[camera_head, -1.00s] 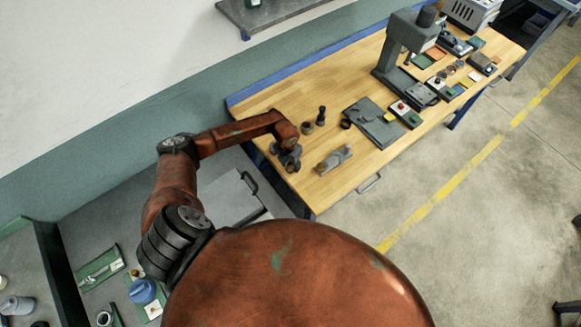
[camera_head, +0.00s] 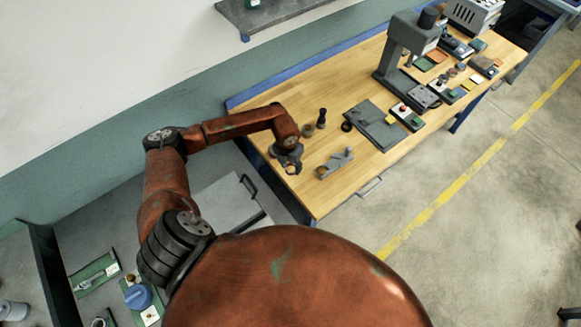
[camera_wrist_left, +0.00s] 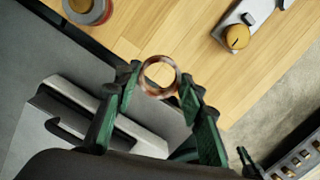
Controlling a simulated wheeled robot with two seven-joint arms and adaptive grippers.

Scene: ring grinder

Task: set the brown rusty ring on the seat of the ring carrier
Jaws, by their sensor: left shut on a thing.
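My left gripper (camera_head: 292,166) hangs over the near left part of the wooden bench. Its fingertips (camera_wrist_left: 159,80) are closed on the brown rusty ring (camera_wrist_left: 160,94), which faces the wrist camera with bench showing through its hole. In the head view the ring is small at the fingertips. A grey metal fixture with a yellow-brown knob (camera_head: 336,163), probably the ring carrier, lies just right of the gripper. It also shows at the upper right of the left wrist view (camera_wrist_left: 240,34). The ring is apart from it. I cannot make out its seat clearly. My right gripper is out of view.
A short brown cylinder (camera_head: 308,130), a dark post (camera_head: 321,118) and a dark ring (camera_head: 346,126) stand behind. A grey plate (camera_head: 378,130) and a press (camera_head: 402,50) are farther right.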

